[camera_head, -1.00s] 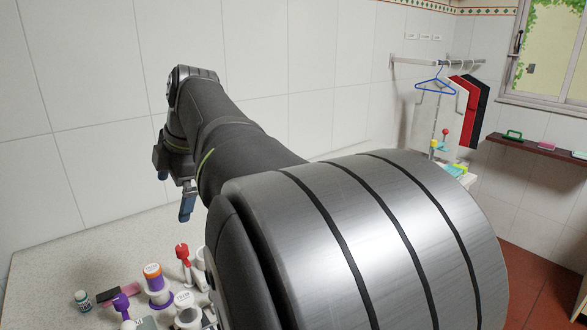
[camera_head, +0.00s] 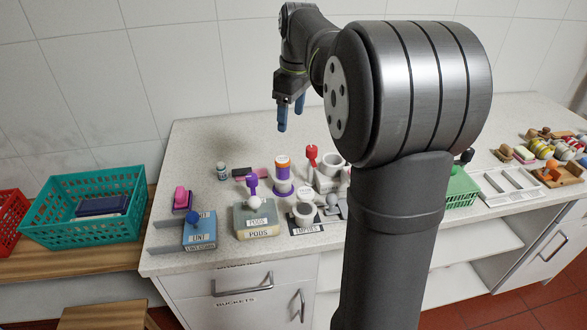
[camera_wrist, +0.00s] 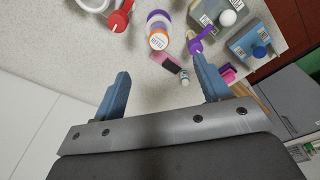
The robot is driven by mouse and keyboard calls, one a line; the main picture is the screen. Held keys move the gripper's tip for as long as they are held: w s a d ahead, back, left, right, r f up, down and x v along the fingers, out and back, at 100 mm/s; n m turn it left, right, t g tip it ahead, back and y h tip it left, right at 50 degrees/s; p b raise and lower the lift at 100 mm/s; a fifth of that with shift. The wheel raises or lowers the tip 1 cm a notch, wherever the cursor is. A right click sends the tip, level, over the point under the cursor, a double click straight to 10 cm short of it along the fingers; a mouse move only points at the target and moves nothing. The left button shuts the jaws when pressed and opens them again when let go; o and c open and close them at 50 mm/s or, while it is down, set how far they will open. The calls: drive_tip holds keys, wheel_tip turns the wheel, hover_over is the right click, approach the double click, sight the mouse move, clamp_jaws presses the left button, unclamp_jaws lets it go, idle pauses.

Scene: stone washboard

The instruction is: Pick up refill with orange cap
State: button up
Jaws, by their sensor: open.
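The refill with the orange cap (camera_head: 283,165) stands upright on the counter (camera_head: 205,140), with purple and white bands below its cap. In the wrist view the orange cap (camera_wrist: 158,40) shows near the top middle, beyond the fingertips. My gripper (camera_head: 290,120) is open and empty, above the counter and behind the refill in the head view. In the wrist view the gripper's blue fingers (camera_wrist: 161,70) are spread apart, with the refill lying outside the gap between them.
A purple-handled tool (camera_head: 252,182) and red-topped item (camera_head: 312,155) flank the refill. A small bottle (camera_head: 222,171) and pink-black block (camera_head: 250,173) lie nearby. The counter's back left is clear.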

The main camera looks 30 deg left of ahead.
sight(282, 161)
drive_tip(key=a+f+m, duration=0.1)
drive_tip(key=f, duration=0.4)
drive_tip(key=a+f+m, duration=0.1)
drive_tip(key=f, duration=0.4)
drive_tip(key=a+f+h, duration=0.1)
drive_tip(key=f, duration=0.4)
drive_tip(key=shift+a+f+m, duration=0.15)
drive_tip(key=shift+f+m, duration=0.2)
drive_tip(key=shift+m, duration=0.05)
drive_tip(key=f, duration=0.5)
drive_tip(key=shift+w+f, duration=0.25)
drive_tip(key=shift+f, duration=0.05)
drive_tip(key=c, duration=0.8)
drive_tip(key=shift+r, duration=0.15)
